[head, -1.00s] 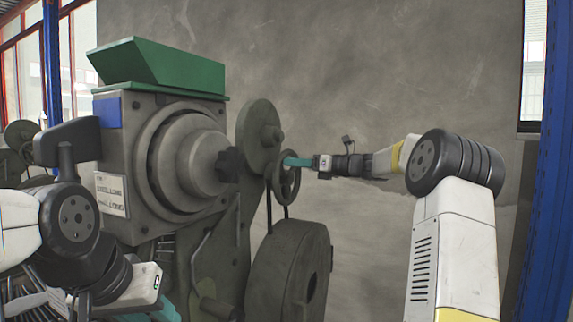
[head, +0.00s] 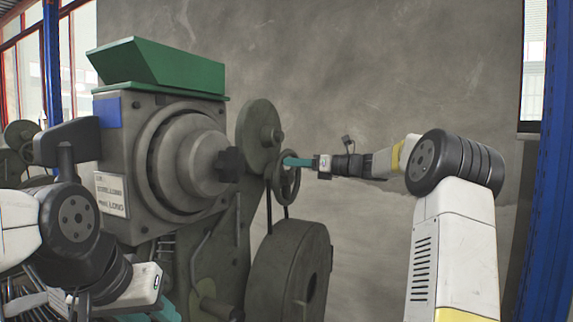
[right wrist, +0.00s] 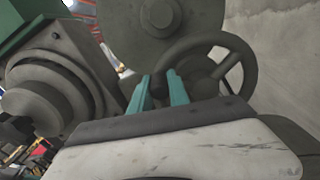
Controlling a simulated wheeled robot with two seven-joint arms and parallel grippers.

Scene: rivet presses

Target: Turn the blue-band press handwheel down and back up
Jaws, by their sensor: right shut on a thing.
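The press (head: 165,150) with a blue band (head: 107,113) on its upper left side stands at the left-centre in the head view. Its small handwheel (head: 292,183) is on the right side, below a round disc (head: 259,136). The handwheel also shows in the right wrist view (right wrist: 240,62). My right gripper (head: 288,161) has its teal fingers at the wheel's upper rim, shut on the handwheel. In the right wrist view the fingers (right wrist: 162,90) reach to the wheel's near left side, and the exact contact is partly hidden. My left gripper (head: 150,312) shows only partly at the bottom left.
A green hopper (head: 160,68) tops the press. A large flywheel (head: 290,275) stands below the handwheel. Another machine (head: 18,140) shows at the far left. A grey wall (head: 400,75) lies behind, with blue posts (head: 550,180) at the right. Free room lies between the press and my right forearm.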

